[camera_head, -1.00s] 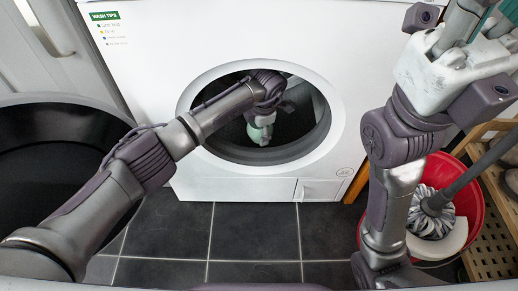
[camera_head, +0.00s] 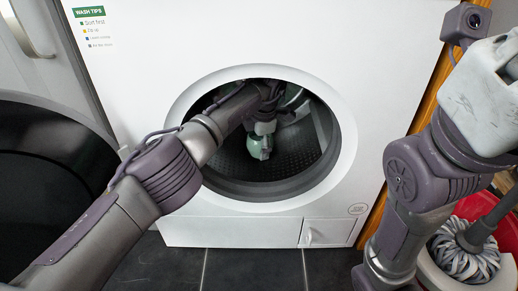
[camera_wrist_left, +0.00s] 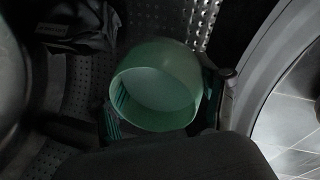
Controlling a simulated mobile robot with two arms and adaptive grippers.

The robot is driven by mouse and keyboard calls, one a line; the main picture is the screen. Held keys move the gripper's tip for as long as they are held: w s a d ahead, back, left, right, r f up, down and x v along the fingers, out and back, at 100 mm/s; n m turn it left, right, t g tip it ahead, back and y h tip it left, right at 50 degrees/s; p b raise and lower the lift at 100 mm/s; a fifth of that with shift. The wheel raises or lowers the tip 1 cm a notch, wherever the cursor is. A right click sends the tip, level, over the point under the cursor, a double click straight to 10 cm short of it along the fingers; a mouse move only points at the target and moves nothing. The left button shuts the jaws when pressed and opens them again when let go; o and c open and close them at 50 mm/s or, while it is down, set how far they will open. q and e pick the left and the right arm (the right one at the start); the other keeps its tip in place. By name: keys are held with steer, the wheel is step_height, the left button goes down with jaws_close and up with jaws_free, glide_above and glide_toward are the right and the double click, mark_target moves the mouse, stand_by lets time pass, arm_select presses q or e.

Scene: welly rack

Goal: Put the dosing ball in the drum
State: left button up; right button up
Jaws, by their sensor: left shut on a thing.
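The dosing ball (camera_head: 257,147) is pale green and sits inside the washing machine's drum (camera_head: 290,150), held in my left gripper (camera_head: 264,140). In the left wrist view the dosing ball (camera_wrist_left: 156,88) shows its open round mouth, with a dark finger on each side of it. My left gripper (camera_wrist_left: 158,108) is shut on it. The perforated drum wall (camera_wrist_left: 85,85) lies behind it. The ball appears to be above the drum floor; the exact gap is hard to tell. My right arm is at the right, its gripper out of view.
The white machine's round door rim (camera_head: 338,170) surrounds my left forearm. The open dark door (camera_head: 45,175) is at the left. A red bucket (camera_head: 490,212) with a mop (camera_head: 470,250) stands at the right. A dark crumpled thing (camera_wrist_left: 75,25) lies in the drum.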

arm_select(q)
steer(key=o, duration=1.2)
steer(key=shift+r, duration=0.1)
